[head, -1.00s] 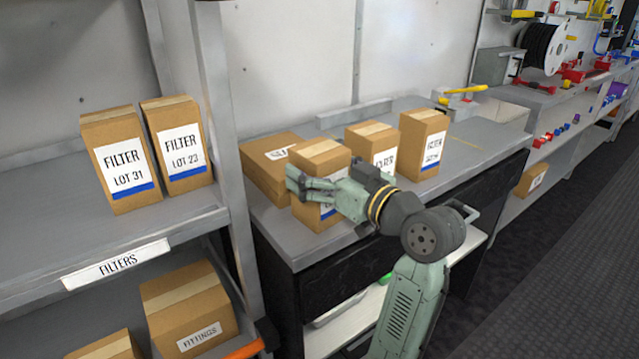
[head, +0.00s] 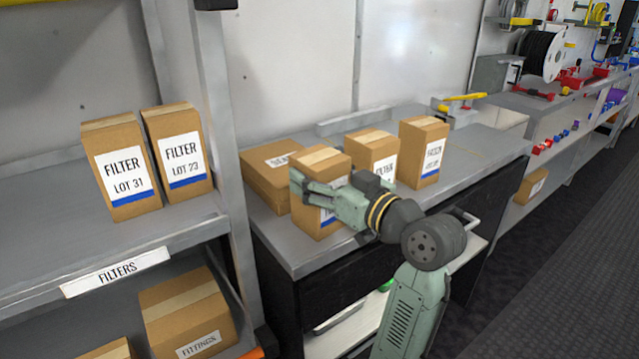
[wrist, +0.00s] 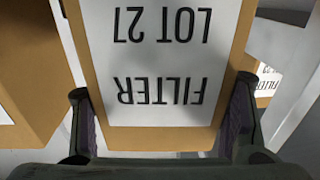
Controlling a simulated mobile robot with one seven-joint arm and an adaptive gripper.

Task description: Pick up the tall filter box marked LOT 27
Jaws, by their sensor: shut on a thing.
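The tall filter box marked LOT 27 (wrist: 165,65) fills the middle of the wrist view, its label upside down there. My gripper (wrist: 165,125) has a finger on each side of this box and is shut on it. In the head view the box (head: 322,162) is the front left one of the tall boxes on the grey bench, with my gripper (head: 318,192) across its front. My fingers hide much of its label there. It looks upright; whether its base touches the bench I cannot tell.
Two more tall filter boxes (head: 372,152) (head: 424,150) stand close to the right. A flat box (head: 268,172) lies just left on the bench (head: 300,250). A shelf at left holds LOT 31 (head: 120,165) and LOT 23 (head: 178,150) boxes beside an upright post (head: 222,130).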

